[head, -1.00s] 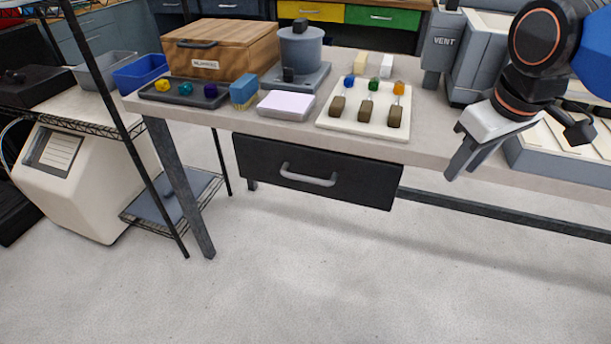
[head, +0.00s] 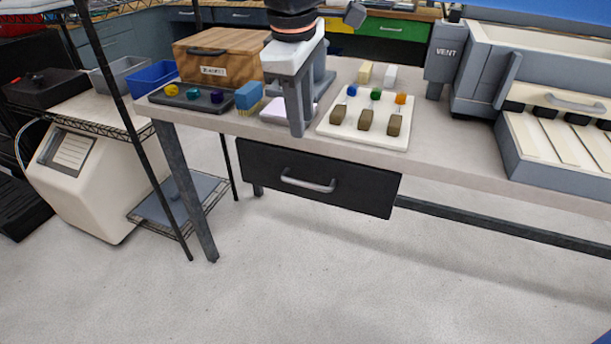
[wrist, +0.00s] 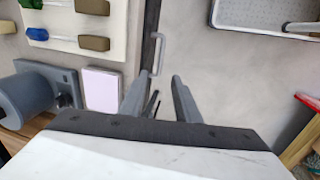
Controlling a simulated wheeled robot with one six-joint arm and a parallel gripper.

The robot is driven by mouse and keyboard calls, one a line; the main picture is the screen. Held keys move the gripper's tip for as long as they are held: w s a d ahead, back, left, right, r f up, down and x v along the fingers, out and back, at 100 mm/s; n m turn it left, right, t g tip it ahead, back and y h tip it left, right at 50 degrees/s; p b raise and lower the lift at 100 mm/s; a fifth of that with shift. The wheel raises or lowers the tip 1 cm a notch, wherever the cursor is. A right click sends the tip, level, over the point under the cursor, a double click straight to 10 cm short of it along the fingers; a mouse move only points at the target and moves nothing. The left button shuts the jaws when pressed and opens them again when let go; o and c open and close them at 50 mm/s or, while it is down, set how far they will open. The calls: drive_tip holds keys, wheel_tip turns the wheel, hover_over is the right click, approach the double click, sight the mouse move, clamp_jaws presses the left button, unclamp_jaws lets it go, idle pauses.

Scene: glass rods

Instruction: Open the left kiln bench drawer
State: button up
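The black drawer (head: 350,193) hangs under the left part of the bench and looks closed. Its grey bar handle (head: 308,181) runs across its front. My gripper (head: 296,134) points down above the bench's front edge, up and slightly left of the handle, and does not touch it. In the wrist view my gripper (wrist: 160,88) shows two fingers apart with nothing between them. The handle (wrist: 159,54) lies just beyond the fingertips in that view.
On the bench (head: 440,150) are a wooden box (head: 200,65), a dark tray (head: 190,105) with small coloured pieces, a blue brush (head: 248,95) and a white board (head: 350,132) with glass rods. A grey kiln (head: 475,75) stands right. The floor before the drawer is clear.

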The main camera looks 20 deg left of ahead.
approach(305, 182)
drive_tip(key=f, duration=0.2)
drive_tip(key=w+f, duration=0.1)
drive_tip(key=f, duration=0.4)
drive_tip(key=shift+w+d+f, duration=0.15)
drive_tip(key=shift+w+f, duration=0.1)
drive_tip(key=shift+c, duration=0.5)
clamp_jaws()
